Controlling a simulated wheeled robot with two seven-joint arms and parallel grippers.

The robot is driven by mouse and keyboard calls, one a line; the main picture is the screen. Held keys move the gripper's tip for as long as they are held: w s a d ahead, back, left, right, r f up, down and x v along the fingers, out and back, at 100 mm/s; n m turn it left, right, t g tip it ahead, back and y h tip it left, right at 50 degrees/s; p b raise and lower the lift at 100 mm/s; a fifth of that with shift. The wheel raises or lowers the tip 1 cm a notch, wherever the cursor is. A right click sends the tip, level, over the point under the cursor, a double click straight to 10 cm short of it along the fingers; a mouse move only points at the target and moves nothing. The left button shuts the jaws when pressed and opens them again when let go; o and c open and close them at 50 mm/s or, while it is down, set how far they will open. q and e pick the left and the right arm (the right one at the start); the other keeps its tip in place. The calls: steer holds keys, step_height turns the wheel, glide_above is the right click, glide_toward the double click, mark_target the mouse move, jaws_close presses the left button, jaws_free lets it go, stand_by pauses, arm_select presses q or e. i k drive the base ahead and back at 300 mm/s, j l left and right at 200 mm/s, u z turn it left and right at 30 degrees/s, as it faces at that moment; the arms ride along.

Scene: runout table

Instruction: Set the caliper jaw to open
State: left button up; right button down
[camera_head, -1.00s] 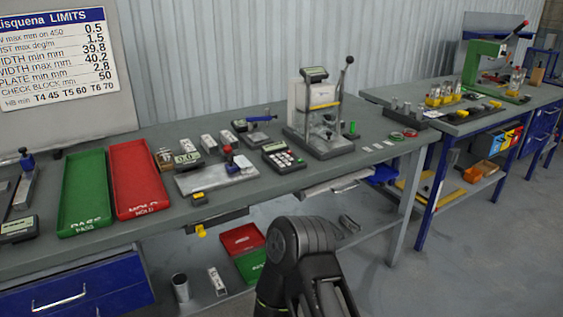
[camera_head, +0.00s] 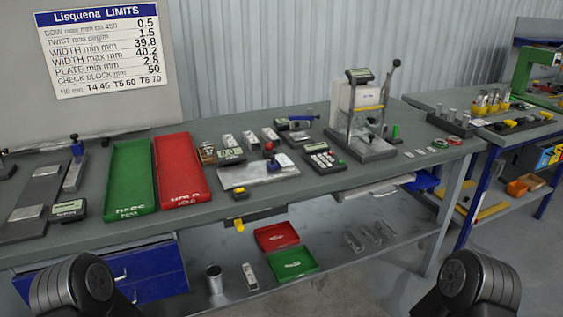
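A small tool with a blue bar and a dark grey body (camera_head: 301,119) lies at the back of the near bench, left of the tester with the lever; it may be the caliper. A dark display unit (camera_head: 282,124) sits just left of it. At this size I cannot tell whether any jaw is open or shut. My left and right arm links show at the bottom left and bottom right corners, in front of the bench. Both grippers are out of the picture, so what they hold is hidden.
A green PASS tray (camera_head: 130,178) and a red HOLD tray (camera_head: 179,170) lie left of a metal plate (camera_head: 258,170). A calculator-like unit (camera_head: 324,159) and a lever tester (camera_head: 358,110) stand to the right. The bench's front strip is mostly clear.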

mark_target(276, 163)
steer(key=i+l+z, duration=0.15)
steer(key=i+l, duration=0.2)
steer(key=i+l+z, duration=0.2)
steer(key=i, duration=0.3)
steer(key=i+l+z, duration=0.15)
steer(key=i+l, duration=0.2)
steer(key=i, duration=0.1)
